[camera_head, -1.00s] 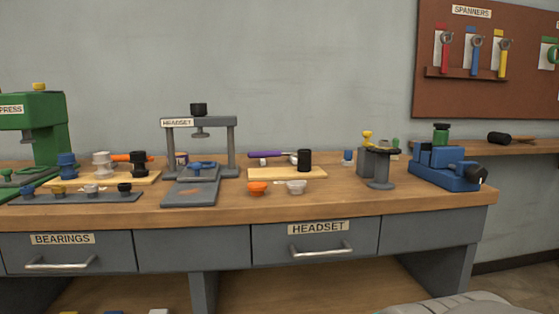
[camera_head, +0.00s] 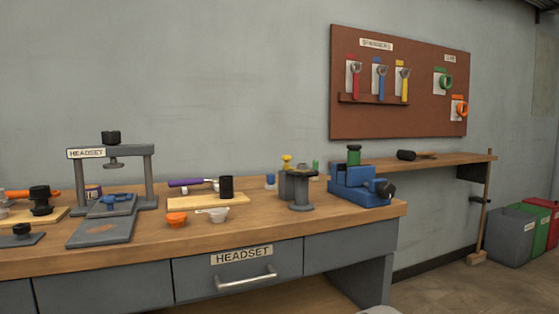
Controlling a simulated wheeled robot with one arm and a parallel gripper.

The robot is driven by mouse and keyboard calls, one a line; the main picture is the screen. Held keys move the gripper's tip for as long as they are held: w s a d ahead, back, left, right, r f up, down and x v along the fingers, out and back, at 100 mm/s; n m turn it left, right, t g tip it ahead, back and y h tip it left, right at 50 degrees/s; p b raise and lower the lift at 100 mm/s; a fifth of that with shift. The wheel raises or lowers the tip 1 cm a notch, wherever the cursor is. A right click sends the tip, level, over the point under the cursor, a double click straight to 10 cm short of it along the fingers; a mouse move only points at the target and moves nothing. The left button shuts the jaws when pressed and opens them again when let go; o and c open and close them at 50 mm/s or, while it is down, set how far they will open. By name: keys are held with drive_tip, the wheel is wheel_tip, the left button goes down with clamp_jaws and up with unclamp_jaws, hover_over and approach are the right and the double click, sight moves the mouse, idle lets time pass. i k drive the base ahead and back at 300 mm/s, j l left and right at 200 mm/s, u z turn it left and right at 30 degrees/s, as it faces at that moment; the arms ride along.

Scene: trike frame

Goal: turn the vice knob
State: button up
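The blue vice (camera_head: 356,187) sits on the right end of the workbench. A black knob (camera_head: 386,189) sticks out of its right front side. A green cylindrical piece with a dark top (camera_head: 354,155) stands upright at the top of the vice. My gripper is not in this view, so its state does not show. A small grey piece at the bottom edge may be part of my own body.
The wooden workbench (camera_head: 240,225) carries a headset press (camera_head: 152,180), an orange cup (camera_head: 176,220) and a grey stand (camera_head: 300,192). A shelf (camera_head: 460,161) with a mallet lies behind the vice. Floor is open at the right, before coloured bins (camera_head: 510,235).

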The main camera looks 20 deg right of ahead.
sight(386, 190)
drive_tip(key=z, duration=1.25)
